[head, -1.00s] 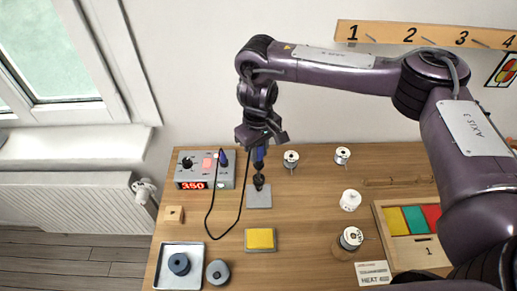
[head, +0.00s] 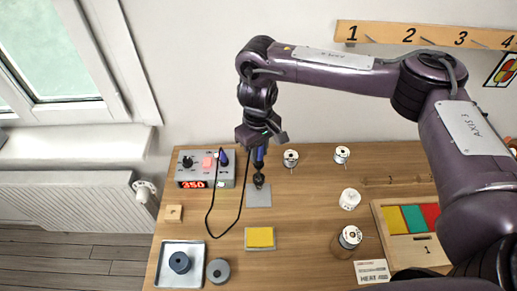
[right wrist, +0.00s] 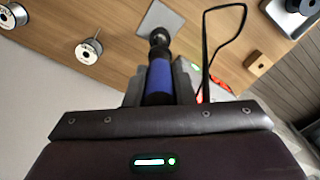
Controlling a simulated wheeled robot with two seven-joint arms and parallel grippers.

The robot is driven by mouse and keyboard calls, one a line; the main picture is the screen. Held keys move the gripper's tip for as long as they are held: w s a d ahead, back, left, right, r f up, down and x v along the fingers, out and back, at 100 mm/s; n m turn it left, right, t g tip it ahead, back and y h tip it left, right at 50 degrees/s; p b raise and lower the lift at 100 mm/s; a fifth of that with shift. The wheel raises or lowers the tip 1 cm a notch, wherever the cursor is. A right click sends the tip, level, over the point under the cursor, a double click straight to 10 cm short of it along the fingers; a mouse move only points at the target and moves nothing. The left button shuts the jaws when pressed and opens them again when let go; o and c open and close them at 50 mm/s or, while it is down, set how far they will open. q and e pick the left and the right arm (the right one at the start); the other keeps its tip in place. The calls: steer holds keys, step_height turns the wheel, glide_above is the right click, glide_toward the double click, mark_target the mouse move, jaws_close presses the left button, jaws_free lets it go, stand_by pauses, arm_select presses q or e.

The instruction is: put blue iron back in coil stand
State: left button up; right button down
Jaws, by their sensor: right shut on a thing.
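The blue iron (head: 259,157) hangs upright, tip down, in my right gripper (head: 261,143), which is shut on its blue handle. In the right wrist view the blue handle (right wrist: 159,78) sits between the fingers of the gripper (right wrist: 160,92). Below it is the coil stand, a dark coil on a grey square plate (head: 258,198); the plate also shows in the right wrist view (right wrist: 171,15). The iron's lower end lines up with the dark coil; its tip is hidden, and I cannot tell how deep it sits. My left gripper is out of view.
A grey control box (head: 188,169) reading 350 stands left of the stand, with a black cord (head: 208,217) looping over the table. A yellow sponge (head: 260,237) lies in front. Several spools, including a white one (head: 350,199), stand right. A tray (head: 163,270) is front left.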

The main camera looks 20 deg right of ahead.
mark_target(258, 165)
steer(key=shift+f+b, duration=0.7)
steer(key=shift+f, duration=1)
steer(key=shift+p, duration=0.3)
steer(key=shift+f+b, duration=0.5)
steer(key=shift+f, duration=1.1)
stand_by(0.5)
steer(key=c, duration=0.7)
jaws_free()
steer(key=shift+o, duration=0.2)
steer(key=shift+r, duration=0.1)
step_height(258, 165, up, 7)
steer(key=p, duration=0.7)
